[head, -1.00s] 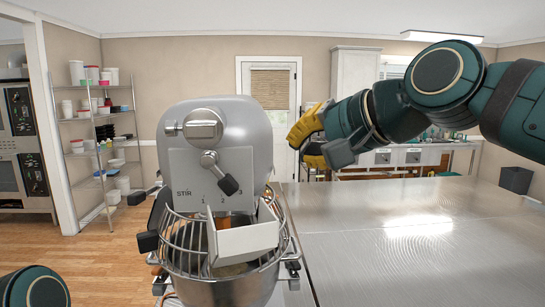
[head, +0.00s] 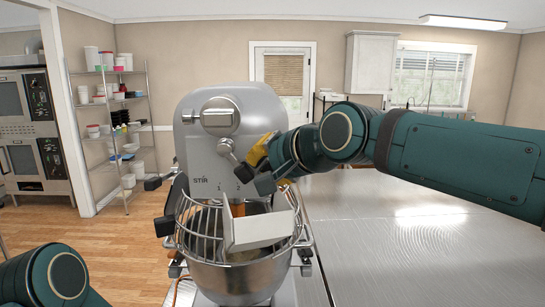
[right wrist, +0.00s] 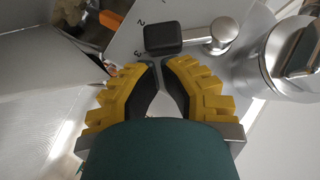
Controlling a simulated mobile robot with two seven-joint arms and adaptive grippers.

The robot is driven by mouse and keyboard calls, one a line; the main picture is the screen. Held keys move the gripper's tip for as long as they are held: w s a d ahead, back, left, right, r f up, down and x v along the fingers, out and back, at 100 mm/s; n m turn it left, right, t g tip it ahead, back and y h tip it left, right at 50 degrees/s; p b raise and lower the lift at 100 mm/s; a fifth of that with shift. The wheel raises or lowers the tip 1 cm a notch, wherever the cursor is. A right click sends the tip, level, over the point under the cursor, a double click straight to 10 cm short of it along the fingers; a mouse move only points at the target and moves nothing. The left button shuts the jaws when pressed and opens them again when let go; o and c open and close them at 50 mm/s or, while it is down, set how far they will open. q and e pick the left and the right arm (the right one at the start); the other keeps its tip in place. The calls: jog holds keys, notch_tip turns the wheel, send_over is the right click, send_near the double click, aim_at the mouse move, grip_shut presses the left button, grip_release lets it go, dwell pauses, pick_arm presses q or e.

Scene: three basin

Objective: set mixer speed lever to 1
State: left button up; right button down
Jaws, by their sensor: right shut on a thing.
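The grey stand mixer (head: 235,115) stands in front of me. Its speed lever (head: 242,171) has a black knob and slants down to the right from its pivot, past the marks STIR and 1. In the right wrist view the black knob (right wrist: 163,37) points toward the space between marks 2 and 3. My right gripper (head: 262,165), with yellow-backed fingers, is at the lever from the right. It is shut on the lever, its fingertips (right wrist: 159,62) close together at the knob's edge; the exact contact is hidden. My left gripper is out of view.
The mixer bowl (head: 235,277) with its wire guard (head: 190,225) and white chute (head: 258,230) is below the lever. A bare metal table (head: 400,235) extends right. Shelves (head: 126,165) stand against the back left wall.

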jog(key=shift+a+f+b, duration=0.55)
jog(key=shift+f+b, duration=0.05)
jog(key=shift+f, duration=0.25)
jog(key=shift+d+r, duration=0.15)
jog(key=shift+d, duration=0.1)
